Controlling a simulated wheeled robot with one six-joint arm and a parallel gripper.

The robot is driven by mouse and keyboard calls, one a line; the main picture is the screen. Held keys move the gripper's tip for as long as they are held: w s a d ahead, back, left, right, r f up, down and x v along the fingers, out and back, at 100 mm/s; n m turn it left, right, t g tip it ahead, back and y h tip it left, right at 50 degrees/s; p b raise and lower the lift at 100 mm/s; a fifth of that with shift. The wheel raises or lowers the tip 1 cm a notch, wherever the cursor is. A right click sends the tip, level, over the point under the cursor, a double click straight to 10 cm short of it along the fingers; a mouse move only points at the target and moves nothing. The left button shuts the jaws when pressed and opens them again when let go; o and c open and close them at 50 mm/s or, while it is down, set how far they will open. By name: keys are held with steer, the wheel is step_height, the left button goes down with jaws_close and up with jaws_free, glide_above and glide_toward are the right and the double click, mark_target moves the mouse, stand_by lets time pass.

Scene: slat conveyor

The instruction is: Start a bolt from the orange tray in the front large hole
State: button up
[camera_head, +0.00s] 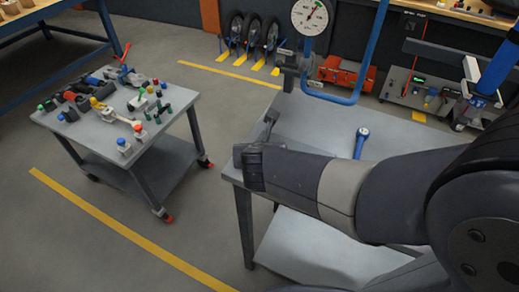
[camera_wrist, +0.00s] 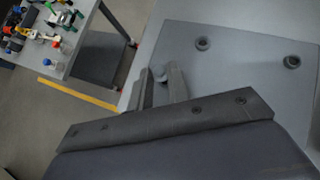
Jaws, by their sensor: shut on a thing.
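My gripper (camera_head: 268,122) is over the left edge of the grey table, mostly hidden behind my wrist in the head view. In the wrist view its two fingers (camera_wrist: 158,85) are shut on a small grey piece, which looks like the bolt (camera_wrist: 159,73); only its end shows. Two dark ringed holes are in the grey plate beyond: one hole (camera_wrist: 203,43) nearer the fingers, another hole (camera_wrist: 291,61) farther right. The bolt is apart from both. I cannot make out the orange tray for certain in either view.
A blue-handled tool (camera_head: 361,142) lies on the grey table (camera_head: 310,125). A wheeled cart (camera_head: 95,125) with several coloured tools stands to the left, across open floor. A dial gauge (camera_head: 310,16) and blue frame stand behind the table, near an orange-red box (camera_head: 340,70).

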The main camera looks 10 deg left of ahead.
steer(key=shift+a+m+h, duration=0.1)
steer(key=shift+m+h, duration=0.3)
steer(key=shift+w+d+r+n+y, duration=0.1)
steer(key=shift+d+n+y, duration=0.2)
steer(key=shift+n+y, duration=0.45)
steer(key=n+g+y+p, duration=0.1)
steer(key=n, duration=0.1)
steer(key=n+g+y+p, duration=0.1)
steer(key=n+y, duration=0.1)
steer(key=n+g+y, duration=0.1)
steer(key=n+y, duration=0.1)
steer(key=n, duration=0.1)
steer(key=shift+w+d+p, duration=0.3)
steer(key=shift+w+p, duration=0.1)
steer(key=n+g+y+p, duration=0.1)
steer(key=n, duration=0.1)
steer(key=n+g, duration=0.2)
steer(key=shift+w+d+y+p, duration=0.15)
steer(key=shift+y+p, duration=0.2)
steer(key=n+g+p, duration=0.1)
steer(key=n+g, duration=0.1)
steer(key=shift+w+d+n+y, duration=0.1)
steer(key=shift+w+n+y, duration=0.05)
steer(key=shift+n+y, duration=0.25)
steer(key=shift+n+g, duration=0.35)
steer(key=shift+g, duration=0.25)
steer(key=shift+d+p, duration=0.1)
steer(key=shift+p, duration=0.2)
